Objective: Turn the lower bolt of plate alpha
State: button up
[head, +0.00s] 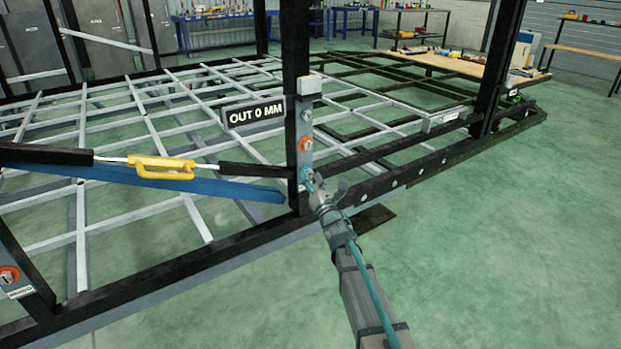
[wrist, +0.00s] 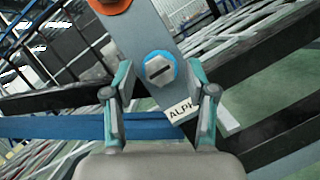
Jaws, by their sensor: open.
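Plate alpha (head: 298,157) is a narrow grey plate on a black upright post. Its lower bolt (head: 307,173) is blue. In the wrist view the blue lower bolt (wrist: 160,69) shows a dark line across its face. An orange bolt (wrist: 110,4) is above it, cut by the frame edge. The label (wrist: 181,111), partly hidden by a finger, reads "ALPH". My gripper (wrist: 160,80) is open, with one finger on each side of the blue bolt in the picture. No contact shows. In the head view my gripper (head: 317,189) is close to the plate's lower end.
A sign (head: 253,113) reading "OUT 0 MM" is left of the plate. A yellow-handled turnbuckle (head: 160,167) and a blue beam (head: 180,185) lie left of the post. Black rails (head: 420,170) run right. Green floor (head: 500,230) is open at right.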

jog(key=shift+w+a+r, duration=0.15)
jog(key=shift+w+a, duration=0.05)
jog(key=shift+w, duration=0.15)
grip_shut()
jog(key=shift+m+h+b, duration=0.3)
jog(key=shift+m+b, duration=0.1)
jog(key=shift+m, duration=0.1)
